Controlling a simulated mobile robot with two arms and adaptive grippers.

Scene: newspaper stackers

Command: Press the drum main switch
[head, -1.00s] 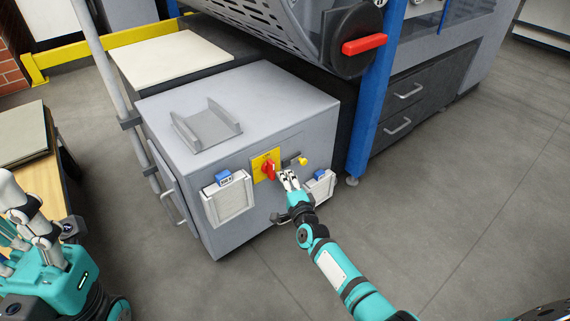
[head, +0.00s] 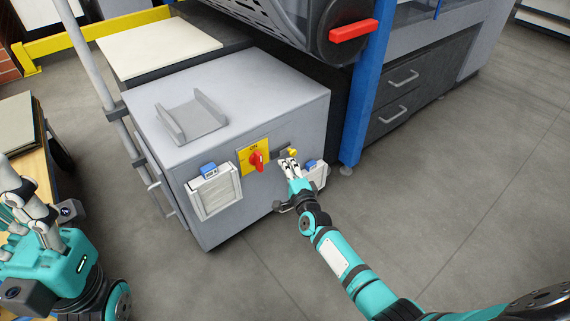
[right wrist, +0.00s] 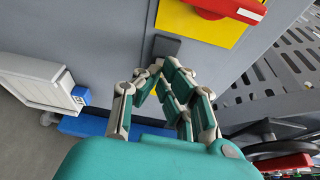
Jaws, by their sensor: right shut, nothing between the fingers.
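The grey cabinet (head: 235,95) has a yellow plate (head: 245,165) with a red rotary knob (head: 257,160) on its front. Just right of it is a dark lever-like piece (head: 279,155) with a yellow tip (head: 293,152). I cannot tell which is the drum main switch. My right gripper (head: 288,162) is shut and empty, its fingertips close below the yellow tip. In the right wrist view the fingers (right wrist: 158,66) cover most of the yellow tip, beside the dark piece (right wrist: 166,46); contact is unclear. My left gripper (head: 14,195) is at the left edge, its fingers hard to read.
White vent boxes (head: 215,192) with blue tops flank the switches on the cabinet. A grey bracket (head: 190,118) sits on top. A blue post (head: 362,110) and the machine's dark drawers (head: 400,100) stand right. Open floor (head: 460,200) lies front right.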

